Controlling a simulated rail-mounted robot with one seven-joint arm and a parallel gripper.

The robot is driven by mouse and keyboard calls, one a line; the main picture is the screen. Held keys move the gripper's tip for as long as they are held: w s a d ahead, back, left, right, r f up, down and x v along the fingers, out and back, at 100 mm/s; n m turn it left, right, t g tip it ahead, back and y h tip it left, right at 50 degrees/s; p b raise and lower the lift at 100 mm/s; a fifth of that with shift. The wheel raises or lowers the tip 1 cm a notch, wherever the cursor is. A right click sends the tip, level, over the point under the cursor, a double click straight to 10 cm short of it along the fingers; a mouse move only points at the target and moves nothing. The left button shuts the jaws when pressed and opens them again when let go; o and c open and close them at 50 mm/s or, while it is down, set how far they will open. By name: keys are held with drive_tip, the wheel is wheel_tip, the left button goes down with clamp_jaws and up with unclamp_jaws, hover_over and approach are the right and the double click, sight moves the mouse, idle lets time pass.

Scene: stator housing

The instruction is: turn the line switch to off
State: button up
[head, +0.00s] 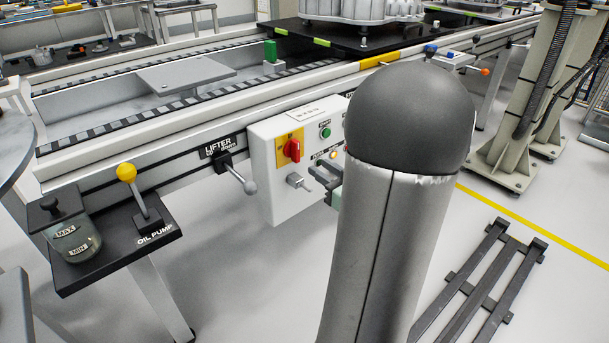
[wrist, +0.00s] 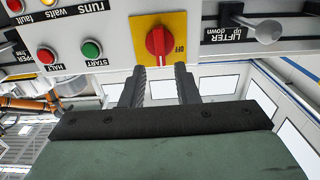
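The line switch (head: 292,151) is a red rotary knob on a yellow plate, on the white control box (head: 283,195). In the wrist view the knob (wrist: 158,42) is seen from close by, its grip ridge running up and down the picture. An OFF label is on the plate to its right. My gripper (wrist: 160,69) is open, with two dark fingers pointing at the plate. The knob lies ahead of and between the fingertips, with no visible grip on it. In the head view my arm hides most of the gripper.
A green START button (wrist: 92,49) and red HALT button (wrist: 46,55) are beside the switch. The LIFTER lever (head: 240,178) sticks out left of the box. The OIL PUMP lever (head: 136,187) and an oil jar (head: 72,233) are farther left.

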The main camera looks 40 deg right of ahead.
sight(298, 153)
drive_tip(key=shift+w+a, duration=0.1)
drive_tip(key=shift+w, duration=3.6)
drive_tip(key=shift+w, duration=0.15)
